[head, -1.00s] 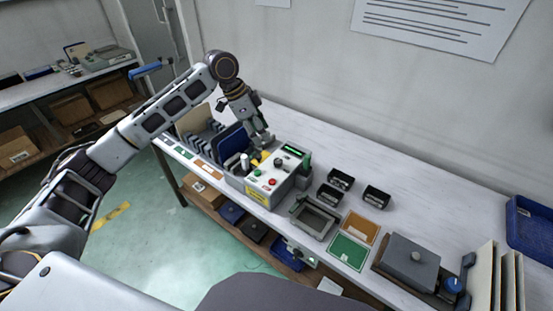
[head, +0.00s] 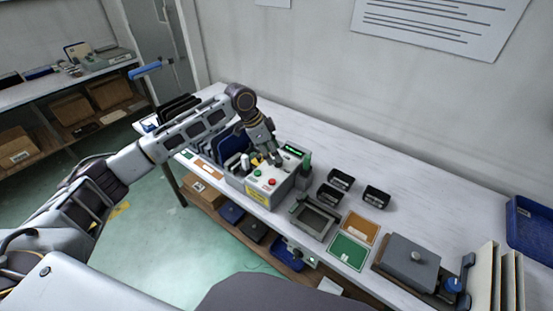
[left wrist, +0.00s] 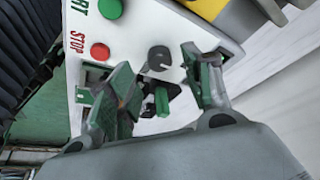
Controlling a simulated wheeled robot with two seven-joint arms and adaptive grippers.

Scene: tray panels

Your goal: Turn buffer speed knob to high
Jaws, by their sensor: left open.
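A pale control box (head: 257,184) stands on the bench, with a green button and a red button (head: 272,183) on its face. In the left wrist view its panel (left wrist: 136,22) shows a red STOP button (left wrist: 100,51), a green button (left wrist: 110,8) and a dark round knob (left wrist: 158,58). My left gripper (head: 276,162) is over the top of the box, open and empty. In the left wrist view its fingers (left wrist: 160,75) are spread on either side of the knob; contact cannot be told. The knob's speed marks cannot be read. My right gripper is not in view.
Dark panels (head: 234,140) stand in a rack left of the box. Small black bins (head: 341,179), a grey frame (head: 313,219) and green and orange cards (head: 349,250) lie to the right. A blue tray (head: 530,226) is at far right.

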